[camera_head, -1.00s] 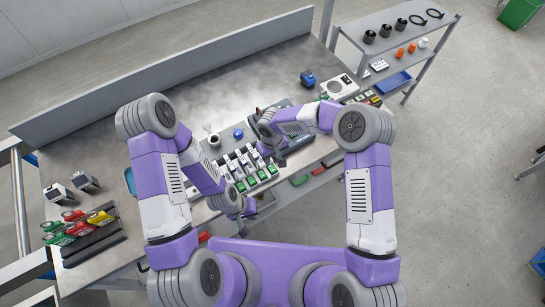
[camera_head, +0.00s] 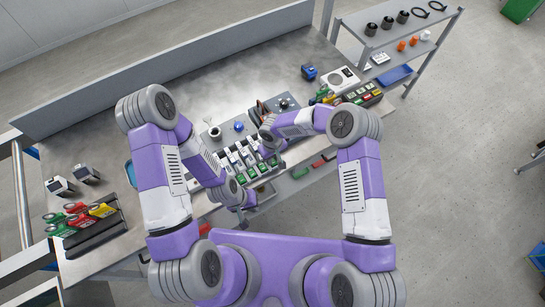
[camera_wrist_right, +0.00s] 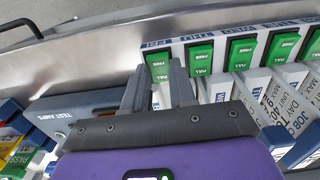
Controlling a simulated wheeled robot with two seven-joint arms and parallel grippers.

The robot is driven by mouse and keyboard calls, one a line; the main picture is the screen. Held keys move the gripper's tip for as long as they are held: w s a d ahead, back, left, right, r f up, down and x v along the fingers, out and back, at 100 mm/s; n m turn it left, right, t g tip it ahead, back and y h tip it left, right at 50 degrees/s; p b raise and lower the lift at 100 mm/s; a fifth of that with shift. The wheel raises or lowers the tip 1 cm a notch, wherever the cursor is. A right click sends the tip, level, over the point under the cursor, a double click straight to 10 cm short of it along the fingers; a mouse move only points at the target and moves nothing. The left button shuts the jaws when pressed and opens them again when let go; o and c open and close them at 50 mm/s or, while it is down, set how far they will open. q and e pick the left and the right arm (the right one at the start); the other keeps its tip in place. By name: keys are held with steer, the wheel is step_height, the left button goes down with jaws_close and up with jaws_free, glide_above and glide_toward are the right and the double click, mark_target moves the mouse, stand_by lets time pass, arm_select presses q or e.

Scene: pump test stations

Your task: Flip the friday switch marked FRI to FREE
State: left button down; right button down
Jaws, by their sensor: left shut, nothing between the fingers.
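The rack of day cards (camera_head: 238,158) stands on the bench with a row of green switches along its near edge. In the right wrist view the FRI switch (camera_wrist_right: 157,62) is the green one at the left end, under an upside-down FRI label; its position is hard to read. My right gripper (camera_wrist_right: 158,72) has its two grey fingers apart, with the fingertips close at the FRI switch; contact cannot be told. In the head view my right gripper (camera_head: 268,150) is over the rack's right end. My left gripper (camera_head: 247,203) is shut and empty, below the rack's near edge.
The other green switches, such as THU (camera_wrist_right: 199,57), sit close beside FRI. A grey box marked with test lettering (camera_wrist_right: 62,115) is close on the other side. Coloured tags in a holder (camera_head: 95,235) lie at left.

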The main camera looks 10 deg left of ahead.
mark_target(274, 163)
steer(key=shift+f+t+b, duration=0.1)
steer(key=shift+t+b, duration=0.2)
steer(key=shift+b, duration=0.45)
steer(key=shift+s+d+t+y+b, duration=0.15)
steer(key=shift+t+y+b, duration=0.2)
steer(key=shift+b, duration=0.35)
steer(key=c, duration=1.2)
jaws_free()
steer(key=shift+r, duration=0.2)
steer(key=r, duration=0.7)
steer(key=shift+s+d+r, duration=0.25)
steer(key=shift+s, duration=0.15)
